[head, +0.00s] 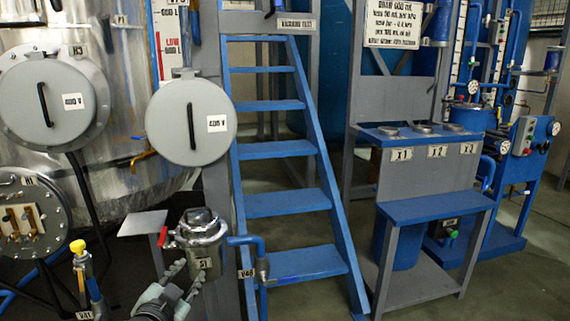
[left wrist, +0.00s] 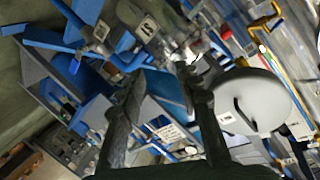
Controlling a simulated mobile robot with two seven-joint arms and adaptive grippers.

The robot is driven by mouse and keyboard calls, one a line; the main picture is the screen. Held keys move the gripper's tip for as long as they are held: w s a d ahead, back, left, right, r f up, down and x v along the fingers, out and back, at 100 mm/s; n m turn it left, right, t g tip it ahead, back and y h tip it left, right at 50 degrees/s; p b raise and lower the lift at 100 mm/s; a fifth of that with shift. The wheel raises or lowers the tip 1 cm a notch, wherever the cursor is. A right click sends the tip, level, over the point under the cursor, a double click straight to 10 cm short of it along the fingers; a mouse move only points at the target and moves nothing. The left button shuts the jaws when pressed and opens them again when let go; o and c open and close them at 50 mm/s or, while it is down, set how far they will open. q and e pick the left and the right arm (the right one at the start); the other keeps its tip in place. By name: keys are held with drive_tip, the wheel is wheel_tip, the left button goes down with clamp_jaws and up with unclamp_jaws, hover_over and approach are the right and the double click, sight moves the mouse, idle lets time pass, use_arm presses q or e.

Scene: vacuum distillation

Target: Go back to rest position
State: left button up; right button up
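My left gripper (head: 190,271) is low in the head view, left of centre, just in front of a small metal vessel (head: 201,228) with a label and a red handle. Whether it touches the vessel cannot be told. In the left wrist view the two dark fingers (left wrist: 160,72) stand well apart, with nothing held between them. My right gripper shows in neither view.
A large steel tank (head: 120,90) with round grey hatch covers (head: 175,135) stands at left. A yellow-topped valve (head: 80,258) is near the gripper. Blue stairs (head: 280,148) and a grey-blue bench (head: 433,210) are to the right. Open floor (head: 510,285) lies at bottom right.

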use_arm(q)
drive_tip(key=s+a+f+n+g+y, duration=0.1)
drive_tip(key=s+a+f+n+g, duration=0.15)
drive_tip(key=s+f, duration=0.45)
drive_tip(key=s+a+f+n+g+y, duration=0.1)
drive_tip(key=s+f+g, duration=0.35)
drive_tip(key=f, duration=0.55)
drive_tip(key=s+f+g, duration=0.1)
drive_tip(key=s+f, duration=0.2)
drive_tip(key=s, duration=0.3)
drive_tip(key=s+a+f+n+g, duration=0.1)
drive_tip(key=s+f+g, duration=0.1)
drive_tip(key=s+f, duration=0.2)
drive_tip(key=s+a+f+n+g, duration=0.1)
drive_tip(key=s+f+g, duration=0.1)
drive_tip(key=s, duration=0.7)
drive_tip(key=shift+s+f, duration=0.15)
drive_tip(key=shift+f, duration=0.6)
